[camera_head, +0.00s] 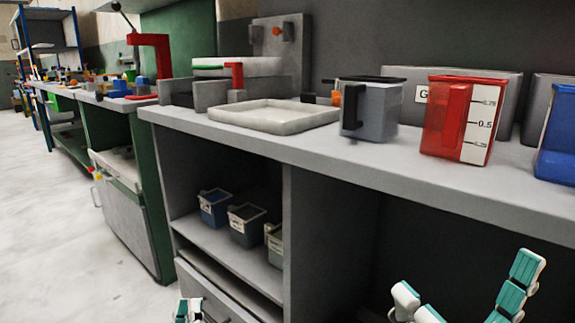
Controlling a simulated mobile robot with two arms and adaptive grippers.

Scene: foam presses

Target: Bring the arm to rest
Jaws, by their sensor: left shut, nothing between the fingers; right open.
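My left gripper (188,311) shows only in part at the bottom edge of the head view, left of centre. It is shut and empty, in front of the lower cabinet. My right gripper (466,276) is at the bottom right, with its two white and teal fingers spread wide and nothing between them. It is in front of the dark open space under the bench and touches nothing visible. The rest of both arms is out of view.
The grey bench (330,160) carries a white tray (273,117), a grey jug (371,110), a red measuring jug (463,118) and a partly cut-off blue container (557,140). Small bins (246,225) stand on the shelf below. The floor (60,230) at left is clear.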

